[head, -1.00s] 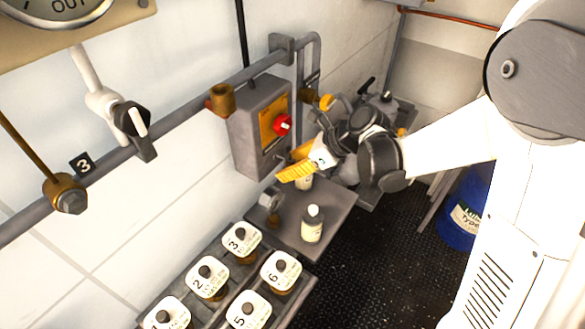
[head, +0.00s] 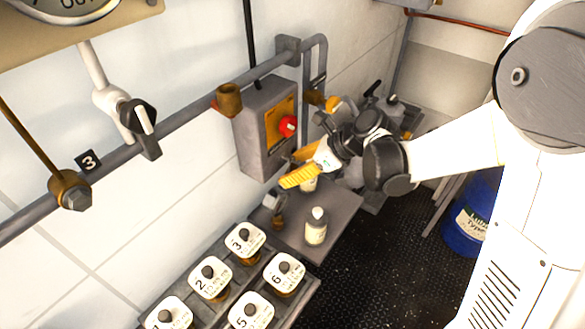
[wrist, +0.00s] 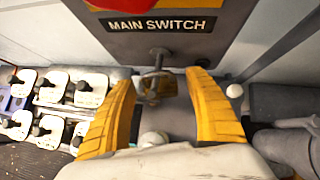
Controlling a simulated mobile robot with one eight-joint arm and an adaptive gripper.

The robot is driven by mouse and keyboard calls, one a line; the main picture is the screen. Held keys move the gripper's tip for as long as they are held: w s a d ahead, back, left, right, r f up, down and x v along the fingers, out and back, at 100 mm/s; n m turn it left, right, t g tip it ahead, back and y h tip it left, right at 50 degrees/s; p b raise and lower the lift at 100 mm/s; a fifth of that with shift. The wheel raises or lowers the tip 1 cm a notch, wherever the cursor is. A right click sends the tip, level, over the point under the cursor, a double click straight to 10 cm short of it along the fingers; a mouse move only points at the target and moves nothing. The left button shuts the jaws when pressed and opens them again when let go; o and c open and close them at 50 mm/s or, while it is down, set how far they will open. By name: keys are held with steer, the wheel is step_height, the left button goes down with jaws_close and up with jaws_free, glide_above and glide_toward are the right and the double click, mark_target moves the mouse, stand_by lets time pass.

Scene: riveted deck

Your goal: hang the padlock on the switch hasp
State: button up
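The main switch box (head: 265,130) is a grey box on the wall with a yellow plate and red knob. In the wrist view its "MAIN SWITCH" label (wrist: 161,24) is at the top. Below the label a small grey hasp (wrist: 158,54) sticks out. A dull brass padlock (wrist: 157,88) shows just under the hasp and seems to hang there. I cannot tell whether its shackle passes through the hasp. My gripper (wrist: 160,82) is open, with one yellow finger on each side of the padlock and gaps visible. In the head view, my gripper (head: 296,164) hides the padlock.
A shelf (head: 333,205) below the box holds a bottle (head: 316,228), another bottle partly behind my gripper, and a small grey-and-brass fitting (head: 274,203). Numbered jars (head: 209,279) stand in a rack at lower left. A pipe (head: 195,105) runs along the wall.

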steer(key=v, duration=1.2)
steer(key=s+d+f+n+t+h+b, duration=0.1)
steer(key=s+d+f+n+h+b, duration=0.2)
steer(key=s+n, duration=0.4)
steer(key=s+d+f+n+t+h+b, duration=0.2)
steer(key=s+n, duration=0.6)
steer(key=n, duration=0.7)
steer(key=d+f+h+b, duration=0.1)
steer(key=d+h+b, duration=0.1)
steer(key=d+h, duration=0.1)
steer(key=shift+s+d+f+n+t, duration=0.2)
steer(key=shift+s+d+n+t, duration=0.1)
steer(key=shift+d, duration=0.35)
steer(key=shift+o, duration=0.2)
stand_by(1.9)
